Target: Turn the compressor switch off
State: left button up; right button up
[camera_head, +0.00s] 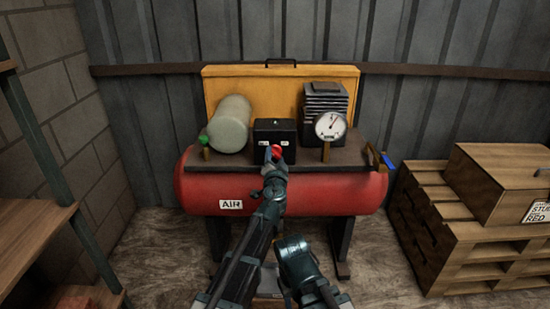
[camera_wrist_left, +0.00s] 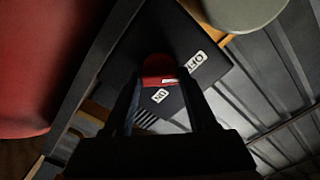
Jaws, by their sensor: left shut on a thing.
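My left gripper (camera_head: 274,160) reaches up to the box and is shut on the knob. In the left wrist view, the red knob (camera_wrist_left: 158,66) sits between my two left fingers (camera_wrist_left: 160,95). A white mark on the knob shows between the OFF label (camera_wrist_left: 195,62) and the ON label (camera_wrist_left: 160,96); I cannot tell its exact setting. My right gripper (camera_head: 293,243) is low in front of the tank; its jaws are not clear.
The box stands on the red AIR tank (camera_head: 330,195), between a grey-green cylinder (camera_head: 229,124) and a round gauge (camera_head: 330,125). Wooden shelves (camera_head: 35,225) stand at left. Pallets (camera_head: 440,235) with a wooden crate (camera_head: 500,180) stand at right.

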pick_arm(q)
jog(key=shift+s, duration=0.1)
jog(key=o, duration=1.4)
jog(key=shift+c, duration=0.2)
